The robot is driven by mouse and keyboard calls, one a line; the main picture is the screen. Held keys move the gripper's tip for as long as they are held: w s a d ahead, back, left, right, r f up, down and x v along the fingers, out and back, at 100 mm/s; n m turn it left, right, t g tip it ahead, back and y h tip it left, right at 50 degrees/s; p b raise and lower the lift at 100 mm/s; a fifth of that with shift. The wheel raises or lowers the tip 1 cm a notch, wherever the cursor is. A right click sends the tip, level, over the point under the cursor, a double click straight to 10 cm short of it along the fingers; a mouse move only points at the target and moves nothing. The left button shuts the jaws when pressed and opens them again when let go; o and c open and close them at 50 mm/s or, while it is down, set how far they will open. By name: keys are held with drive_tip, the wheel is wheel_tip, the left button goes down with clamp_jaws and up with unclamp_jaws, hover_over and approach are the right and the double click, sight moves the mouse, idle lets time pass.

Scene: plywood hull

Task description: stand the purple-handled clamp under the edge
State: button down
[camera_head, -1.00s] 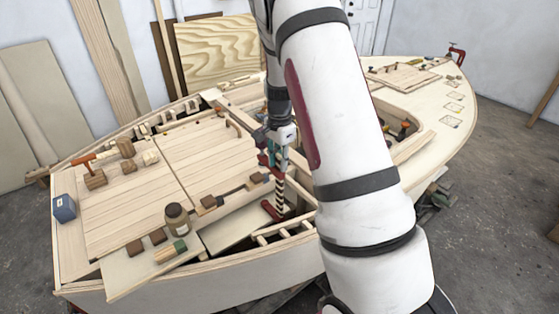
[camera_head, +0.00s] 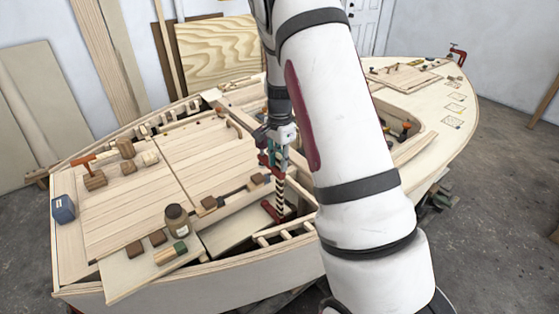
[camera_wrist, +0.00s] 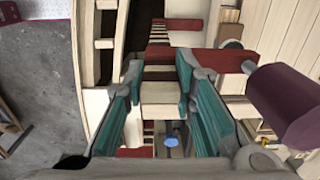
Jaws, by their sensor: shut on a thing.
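The clamp has a red jaw arm (camera_wrist: 215,61), a dark purple handle (camera_wrist: 287,105) and a dark-and-light striped bar (camera_head: 280,195). My gripper (camera_wrist: 158,82), with teal finger pads, is shut on the clamp's bar, which runs away between the fingers in the wrist view. In the head view my gripper (camera_head: 276,146) is above the clamp, which stands roughly upright. The red lower end (camera_head: 270,211) is down beside the opening in the deck. Whether it touches anything there I cannot tell. My arm hides part of the hull to the right.
The plywood hull (camera_head: 190,281) has an open bay with ribs (camera_head: 287,233) close by the clamp. A brown jar (camera_head: 177,221), small wooden blocks (camera_head: 134,248) and a blue box (camera_head: 63,209) stand on the left deck. Another red clamp (camera_head: 457,53) is at the far right edge.

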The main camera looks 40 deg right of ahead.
drive_tip(key=shift+w, duration=0.15)
idle(0.4)
drive_tip(key=shift+w+b, duration=0.65)
drive_tip(key=shift+w, duration=0.2)
drive_tip(key=shift+w+a+b, duration=0.1)
drive_tip(key=shift+w+b, duration=0.7)
drive_tip(key=shift+w, duration=0.2)
idle(0.3)
drive_tip(key=c, duration=1.2)
unclamp_jaws()
drive_tip(key=shift+c, duration=0.2)
